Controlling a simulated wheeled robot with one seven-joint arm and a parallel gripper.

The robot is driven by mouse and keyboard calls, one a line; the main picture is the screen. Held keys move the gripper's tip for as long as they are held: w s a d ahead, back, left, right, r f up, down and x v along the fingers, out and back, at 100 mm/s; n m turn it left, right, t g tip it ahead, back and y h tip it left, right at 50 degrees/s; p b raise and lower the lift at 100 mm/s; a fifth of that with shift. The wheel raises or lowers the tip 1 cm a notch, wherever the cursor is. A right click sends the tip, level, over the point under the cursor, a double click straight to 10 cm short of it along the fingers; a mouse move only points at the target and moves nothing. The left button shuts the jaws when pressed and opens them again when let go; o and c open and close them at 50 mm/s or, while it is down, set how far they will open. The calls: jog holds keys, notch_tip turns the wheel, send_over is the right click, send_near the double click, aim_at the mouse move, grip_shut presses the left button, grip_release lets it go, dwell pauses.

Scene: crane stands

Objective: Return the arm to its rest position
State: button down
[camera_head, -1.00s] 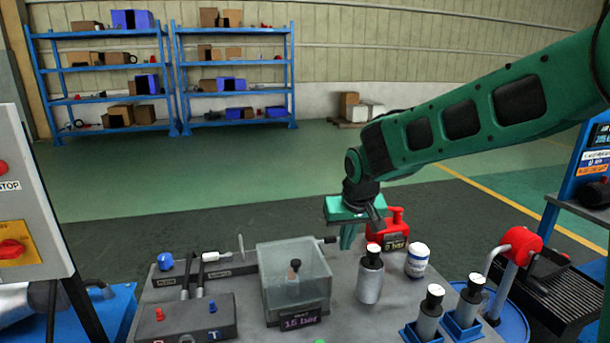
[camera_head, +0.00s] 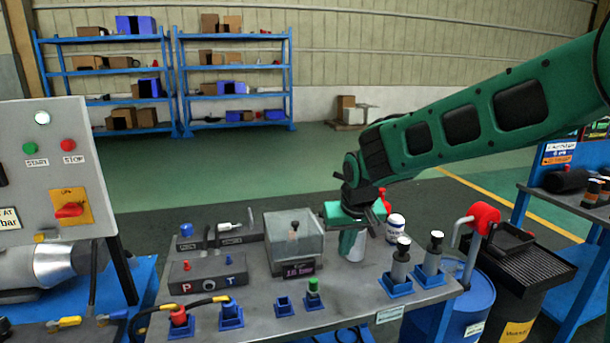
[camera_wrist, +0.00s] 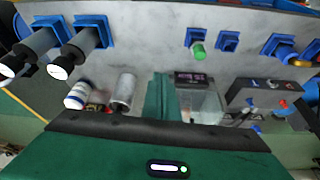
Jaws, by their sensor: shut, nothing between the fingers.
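My green arm reaches in from the right of the head view. My gripper (camera_head: 348,250) points down, shut and empty, over the grey table (camera_head: 350,315), near a clear box (camera_head: 294,252) with a dark label. A silver cylinder (camera_head: 357,250) is partly hidden behind the fingers. A white jar (camera_head: 395,228) stands just right of it. In the wrist view, my shut gripper (camera_wrist: 158,95) is between the silver cylinder (camera_wrist: 124,92) and the clear box. I cannot tell the exact gap between the fingers and the table.
Two dark cylinders (camera_head: 401,262) (camera_head: 434,254) stand in blue holders at the table's right. A grey port block (camera_head: 208,272) lies left. A control panel (camera_head: 55,165) is at far left. A blue drum (camera_head: 470,300) stands right. Open floor (camera_head: 230,180) lies behind.

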jog(key=s+d+r+m+g+h, duration=0.1)
jog(key=s+d, duration=0.3)
jog(key=d, duration=0.3)
jog(key=s+d+m, duration=0.1)
jog(key=s+d, duration=0.3)
jog(key=d, duration=0.3)
jog(key=s+d+r+m+g+h, duration=0.1)
jog(key=s+d+m, duration=0.15)
jog(key=d, duration=0.45)
jog(key=s+d+f+m+g, duration=0.1)
jog(key=s+d, duration=0.4)
jog(key=s, duration=0.7)
jog(key=s+d+f+m+g+y, duration=0.1)
jog(key=s+d, duration=0.3)
jog(key=s, duration=0.8)
jog(key=shift+s+d+f+m+y, duration=0.2)
jog(key=shift+d+f+m+y, duration=0.15)
jog(key=shift+m, duration=0.5)
